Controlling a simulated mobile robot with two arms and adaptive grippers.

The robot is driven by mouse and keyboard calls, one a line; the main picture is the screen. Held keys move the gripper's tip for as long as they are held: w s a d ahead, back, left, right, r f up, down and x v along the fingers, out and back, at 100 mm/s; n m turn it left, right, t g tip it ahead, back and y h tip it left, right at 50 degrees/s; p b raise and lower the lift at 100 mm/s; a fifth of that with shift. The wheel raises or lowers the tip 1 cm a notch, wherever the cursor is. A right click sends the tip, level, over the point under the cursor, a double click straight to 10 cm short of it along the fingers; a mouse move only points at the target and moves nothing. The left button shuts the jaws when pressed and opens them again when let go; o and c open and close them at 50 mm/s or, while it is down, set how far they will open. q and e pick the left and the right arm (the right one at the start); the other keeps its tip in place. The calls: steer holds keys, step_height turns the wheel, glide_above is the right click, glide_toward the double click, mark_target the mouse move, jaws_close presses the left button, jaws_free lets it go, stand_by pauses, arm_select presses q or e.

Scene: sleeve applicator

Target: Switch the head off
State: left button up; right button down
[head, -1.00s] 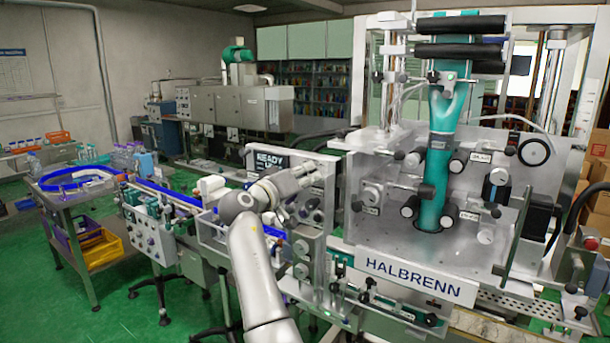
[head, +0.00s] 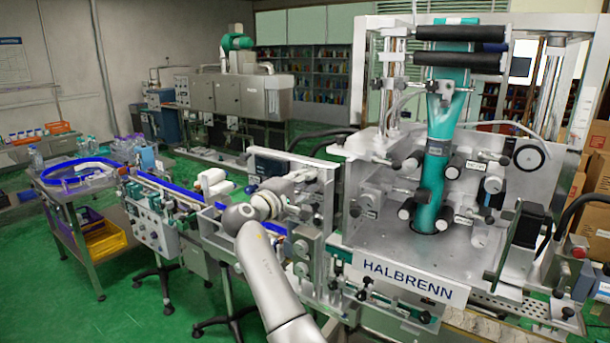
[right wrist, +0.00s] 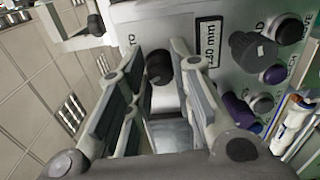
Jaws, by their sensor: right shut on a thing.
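The machine head (head: 420,160) stands at right, bearing a HALBRENN plate, with a teal sleeve (head: 436,150) running down through its rollers. Its control panel (head: 325,190) stands at its left side, seen nearly edge-on in the head view. My right gripper (head: 305,202) reaches the panel from the left. In the right wrist view my right gripper (right wrist: 162,85) has its fingers on either side of a small black knob (right wrist: 159,68) on the panel and is shut on it. The fingers partly hide the knob, so its setting cannot be read. My left gripper is not in view.
A larger black knob (right wrist: 250,48) and a purple button (right wrist: 273,74) sit beside the gripped knob, near a "mm" label (right wrist: 208,43). A conveyor (head: 165,195) leads in from the left. Green floor (head: 150,310) is free at front left.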

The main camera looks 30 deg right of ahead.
steer(key=shift+n+p, duration=1.1)
steer(key=shift+n, duration=0.4)
steer(key=c, duration=1.3)
jaws_free()
steer(key=shift+o, duration=0.2)
steer(key=v, duration=1.2)
steer(key=shift+f, duration=0.2)
